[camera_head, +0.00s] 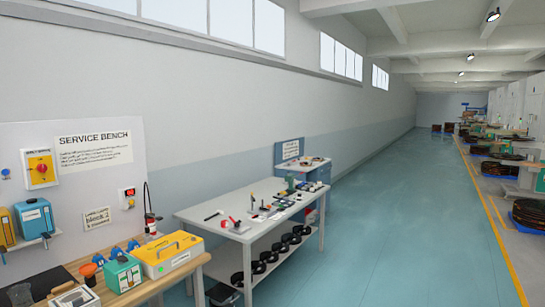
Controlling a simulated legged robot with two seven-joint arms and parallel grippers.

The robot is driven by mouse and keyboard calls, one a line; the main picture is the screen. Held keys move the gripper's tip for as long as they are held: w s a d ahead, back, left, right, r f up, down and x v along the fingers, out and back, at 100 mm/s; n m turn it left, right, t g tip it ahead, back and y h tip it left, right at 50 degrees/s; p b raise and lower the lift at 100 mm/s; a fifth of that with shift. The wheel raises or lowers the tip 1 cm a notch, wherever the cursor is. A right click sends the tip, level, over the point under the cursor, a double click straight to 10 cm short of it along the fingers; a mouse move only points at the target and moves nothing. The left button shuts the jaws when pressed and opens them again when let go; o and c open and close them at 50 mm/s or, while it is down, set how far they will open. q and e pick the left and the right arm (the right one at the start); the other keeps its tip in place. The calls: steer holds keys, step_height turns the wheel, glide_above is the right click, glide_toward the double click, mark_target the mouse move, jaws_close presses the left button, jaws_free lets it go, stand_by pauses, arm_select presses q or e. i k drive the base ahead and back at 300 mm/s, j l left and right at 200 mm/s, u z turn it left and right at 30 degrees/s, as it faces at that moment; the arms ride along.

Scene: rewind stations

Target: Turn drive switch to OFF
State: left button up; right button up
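No switch in view is readable as the drive switch. A red rotary switch on a yellow plate (41,169) is mounted on the white panel at the far left; its small label and its setting are too small to read. A small control box with a red part (129,197) is on the same panel, further right. Neither of my grippers is in view.
A wooden service bench (190,266) stands at lower left with a yellow case (166,254) and a teal device (122,272). A grey table (246,234) holds small tools, with black rings below. The blue-green aisle floor (385,230) is clear; machines line the right.

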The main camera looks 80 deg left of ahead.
mark_target(43, 168)
steer(key=u, duration=4.2)
steer(key=i, duration=0.15)
steer(key=u, duration=0.05)
